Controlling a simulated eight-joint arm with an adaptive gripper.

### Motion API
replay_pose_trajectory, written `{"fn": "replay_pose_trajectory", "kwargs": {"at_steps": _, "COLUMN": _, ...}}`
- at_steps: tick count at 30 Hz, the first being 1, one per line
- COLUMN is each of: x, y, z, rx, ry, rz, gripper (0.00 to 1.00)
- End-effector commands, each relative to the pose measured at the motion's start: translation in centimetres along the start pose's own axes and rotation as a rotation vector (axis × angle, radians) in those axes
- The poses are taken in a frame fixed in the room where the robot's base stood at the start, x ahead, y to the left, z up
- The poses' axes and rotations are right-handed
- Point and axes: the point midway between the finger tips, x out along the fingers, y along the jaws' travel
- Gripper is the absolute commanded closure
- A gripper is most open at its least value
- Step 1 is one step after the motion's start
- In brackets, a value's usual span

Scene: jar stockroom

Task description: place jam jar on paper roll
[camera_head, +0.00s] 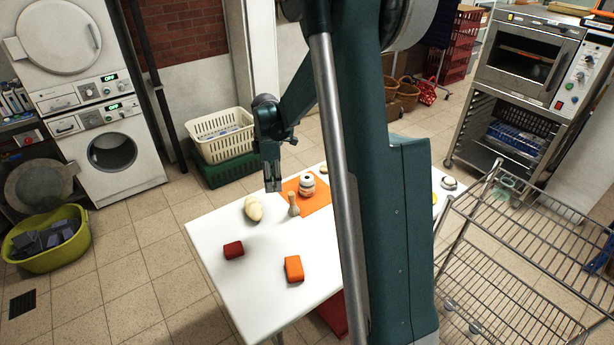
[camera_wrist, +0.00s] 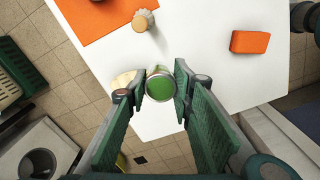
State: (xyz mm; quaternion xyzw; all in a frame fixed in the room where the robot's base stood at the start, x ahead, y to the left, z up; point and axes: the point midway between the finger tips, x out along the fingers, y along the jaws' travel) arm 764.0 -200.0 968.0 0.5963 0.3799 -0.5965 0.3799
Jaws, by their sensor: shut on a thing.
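My gripper (camera_head: 273,186) hangs above the far left part of the white table, pointing down. In the wrist view my gripper (camera_wrist: 161,86) is shut on a round green-topped thing with a grey rim, which I take for the jam jar (camera_wrist: 160,85); its sides are mostly hidden. In the head view the jar cannot be made out clearly between the fingers. A short white cylinder with a dark band, probably the paper roll (camera_head: 307,184), stands on an orange mat (camera_head: 318,202), right of my gripper. The wrist view shows the mat (camera_wrist: 88,18), but not this cylinder.
A pale wooden-looking thing (camera_head: 294,207) stands at the mat's near edge. A beige rounded lump (camera_head: 253,208), a dark red block (camera_head: 233,249) and an orange block (camera_head: 294,269) lie on the white table (camera_head: 260,292). A wire rack (camera_head: 520,265) stands right.

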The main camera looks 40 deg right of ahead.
Motion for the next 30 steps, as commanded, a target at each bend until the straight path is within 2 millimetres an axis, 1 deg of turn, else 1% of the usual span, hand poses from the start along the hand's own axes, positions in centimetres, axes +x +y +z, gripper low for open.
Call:
{"fn": "replay_pose_trajectory", "kwargs": {"at_steps": 1, "x": -0.4, "y": 1.4, "z": 1.0, "rx": 0.016, "ry": 0.0, "rz": 0.0, "gripper": 0.89}}
{"fn": "replay_pose_trajectory", "kwargs": {"at_steps": 6, "x": -0.8, "y": 5.7, "z": 4.4, "rx": 0.063, "ry": 0.0, "rz": 0.0, "gripper": 0.89}}
{"fn": "replay_pose_trajectory", "kwargs": {"at_steps": 8, "x": -0.9, "y": 7.0, "z": 5.7, "rx": 0.08, "ry": 0.0, "rz": 0.0, "gripper": 0.89}}
{"fn": "replay_pose_trajectory", "kwargs": {"at_steps": 12, "x": -1.1, "y": 10.2, "z": 8.9, "rx": 0.119, "ry": 0.0, "rz": 0.0, "gripper": 0.89}}
{"fn": "replay_pose_trajectory", "kwargs": {"at_steps": 15, "x": -1.1, "y": 12.1, "z": 11.0, "rx": 0.143, "ry": 0.0, "rz": 0.0, "gripper": 0.89}}
{"fn": "replay_pose_trajectory", "kwargs": {"at_steps": 18, "x": -1.2, "y": 13.6, "z": 12.8, "rx": 0.163, "ry": 0.0, "rz": 0.0, "gripper": 0.89}}
{"fn": "replay_pose_trajectory", "kwargs": {"at_steps": 21, "x": -1.2, "y": 14.7, "z": 14.3, "rx": 0.179, "ry": 0.0, "rz": 0.0, "gripper": 0.89}}
{"fn": "replay_pose_trajectory", "kwargs": {"at_steps": 25, "x": -1.1, "y": 15.5, "z": 15.3, "rx": 0.19, "ry": 0.0, "rz": 0.0, "gripper": 0.89}}
{"fn": "replay_pose_trajectory", "kwargs": {"at_steps": 30, "x": -1.1, "y": 15.8, "z": 15.8, "rx": 0.194, "ry": 0.0, "rz": 0.0, "gripper": 0.89}}
